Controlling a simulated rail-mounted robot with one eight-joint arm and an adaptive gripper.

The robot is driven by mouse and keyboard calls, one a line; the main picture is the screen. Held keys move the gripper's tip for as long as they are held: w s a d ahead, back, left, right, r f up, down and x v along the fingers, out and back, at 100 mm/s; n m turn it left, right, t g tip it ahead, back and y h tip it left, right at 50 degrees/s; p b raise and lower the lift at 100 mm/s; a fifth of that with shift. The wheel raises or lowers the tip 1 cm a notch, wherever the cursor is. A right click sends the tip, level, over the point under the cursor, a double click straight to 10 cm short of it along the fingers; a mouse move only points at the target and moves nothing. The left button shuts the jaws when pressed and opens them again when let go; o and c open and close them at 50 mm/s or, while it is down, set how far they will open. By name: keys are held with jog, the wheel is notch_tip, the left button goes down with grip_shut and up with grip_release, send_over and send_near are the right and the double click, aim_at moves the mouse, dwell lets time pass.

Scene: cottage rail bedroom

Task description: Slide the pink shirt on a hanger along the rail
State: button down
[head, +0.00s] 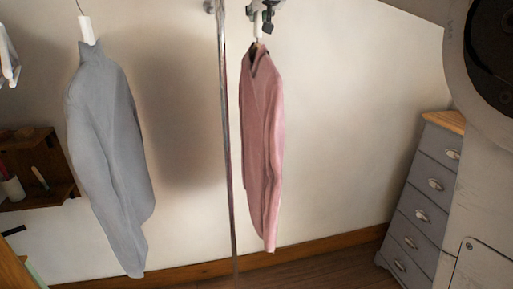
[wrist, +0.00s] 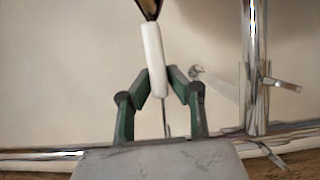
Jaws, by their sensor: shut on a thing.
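The pink shirt (head: 262,150) hangs to the right of a vertical metal pole in the head view. Its hanger has a white grip (wrist: 153,58), which also shows at the top edge of the head view (head: 257,27). My gripper (wrist: 157,82) is shut on this white grip, with a dark green-sided finger on each side. In the head view my gripper (head: 266,17) is partly cut off at the top edge. A metal rail (wrist: 38,156) runs across the bottom of the wrist view.
A grey shirt (head: 105,150) hangs at the left, apart from the pink one. The vertical pole (head: 226,130) stands between them and shows in the wrist view (wrist: 255,60). A grey drawer chest (head: 425,195) stands at the right. A wooden shelf (head: 35,165) is at far left.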

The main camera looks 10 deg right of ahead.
jog(key=d+p, duration=0.2)
jog(key=d, duration=1)
dwell(1.1)
jog(key=shift+d, duration=0.15)
jog(key=d+p, duration=0.1)
jog(key=d, duration=0.5)
dwell(0.5)
jog(key=shift+w+d, duration=0.1)
jog(key=shift+d, duration=0.05)
jog(key=shift+d+p, duration=0.65)
jog(key=shift+d, duration=2.3)
jog(key=c, duration=1.6)
grip_release()
jog(key=shift+c, duration=0.2)
jog(key=shift+c, duration=0.4)
